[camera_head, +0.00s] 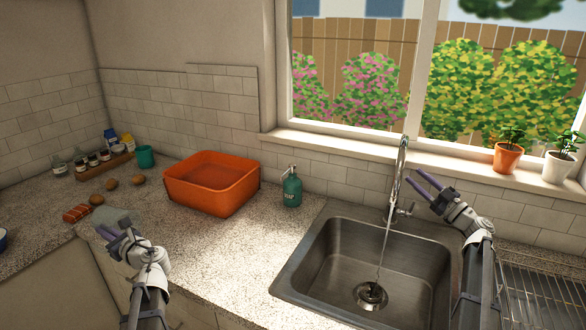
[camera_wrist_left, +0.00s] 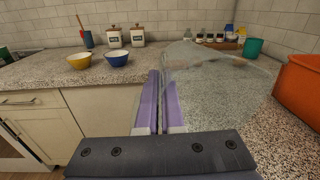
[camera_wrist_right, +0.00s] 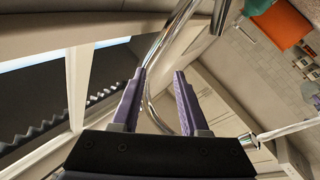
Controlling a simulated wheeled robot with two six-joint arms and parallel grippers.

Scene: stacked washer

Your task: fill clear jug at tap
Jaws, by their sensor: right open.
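The clear jug (camera_wrist_left: 220,85) is see-through and looks empty. In the head view it is a pale shape (camera_head: 118,217) over the counter's left part. My left gripper (camera_head: 108,236) is shut at the jug's side; its fingers (camera_wrist_left: 159,100) lie close together with the jug against them, and the exact grip is hard to see. The chrome tap (camera_head: 398,175) stands behind the sink (camera_head: 335,245), with a thin water stream running down to the drain. My right gripper (camera_head: 425,185) is open and empty, just right of the tap; the tap's pipe (camera_wrist_right: 165,60) shows beyond its fingers (camera_wrist_right: 158,95).
An orange basin (camera_head: 212,185) and a green soap bottle (camera_head: 291,187) stand on the counter between jug and sink. Potted plants (camera_head: 508,155) line the windowsill. A drying rack (camera_head: 545,290) is right of the sink. The counter before the basin is clear.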

